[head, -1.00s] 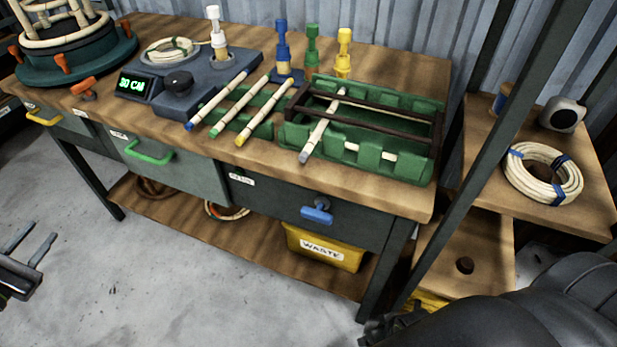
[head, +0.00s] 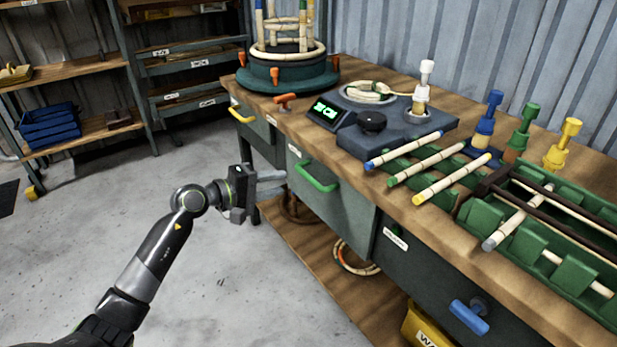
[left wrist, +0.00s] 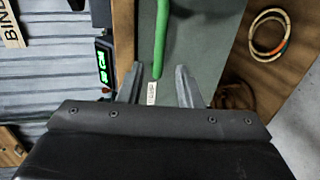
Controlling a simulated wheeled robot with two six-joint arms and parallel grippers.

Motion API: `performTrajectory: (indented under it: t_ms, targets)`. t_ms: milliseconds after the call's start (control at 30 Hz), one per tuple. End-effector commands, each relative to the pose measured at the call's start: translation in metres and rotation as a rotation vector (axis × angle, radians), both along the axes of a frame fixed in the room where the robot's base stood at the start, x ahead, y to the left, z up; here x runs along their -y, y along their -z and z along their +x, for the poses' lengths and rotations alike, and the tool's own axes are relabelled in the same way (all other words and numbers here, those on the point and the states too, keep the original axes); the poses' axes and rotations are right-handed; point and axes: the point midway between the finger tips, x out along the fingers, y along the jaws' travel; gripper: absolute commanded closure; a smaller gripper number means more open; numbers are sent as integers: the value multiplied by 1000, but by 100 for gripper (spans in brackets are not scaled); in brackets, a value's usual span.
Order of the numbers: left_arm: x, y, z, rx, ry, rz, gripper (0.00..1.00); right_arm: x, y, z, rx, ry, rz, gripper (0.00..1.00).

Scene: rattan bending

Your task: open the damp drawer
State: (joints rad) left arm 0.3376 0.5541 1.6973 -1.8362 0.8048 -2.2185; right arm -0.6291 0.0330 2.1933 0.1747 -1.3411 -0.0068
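A grey-green drawer front (head: 345,215) with a green bar handle (head: 315,178) is in the middle of the workbench in the head view and looks shut. Its small white label (left wrist: 152,92) shows in the left wrist view, too small to read surely. My left gripper (head: 282,182) is just left of the green handle. In the left wrist view, its two fingers (left wrist: 160,85) are apart with nothing between them, and the handle (left wrist: 161,35) lies ahead, roughly in line with the gap. My right gripper is not in view.
A drawer with a yellow handle (head: 241,115) is to the left and one with a blue handle (head: 468,316) to the right. The benchtop holds a dark device (head: 390,130), rattan sticks and a green rack (head: 560,245). The floor (head: 230,290) before the bench is open.

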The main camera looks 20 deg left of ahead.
Motion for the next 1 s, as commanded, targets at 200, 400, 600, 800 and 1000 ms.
performTrajectory:
  t_ms: [200, 400, 600, 800, 1000]
  targets:
    - [30, 9, 37, 0, 2, -5, 68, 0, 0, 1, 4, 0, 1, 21]
    - [49, 17, 62, -1, 0, -3, 68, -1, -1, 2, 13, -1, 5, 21]
    - [58, 20, 74, 0, 1, -2, 68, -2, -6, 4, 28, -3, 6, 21]
    - [60, 20, 76, -1, 0, -1, 68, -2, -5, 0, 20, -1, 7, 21]
    - [59, 20, 75, -1, 0, -1, 77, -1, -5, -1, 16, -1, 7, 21]
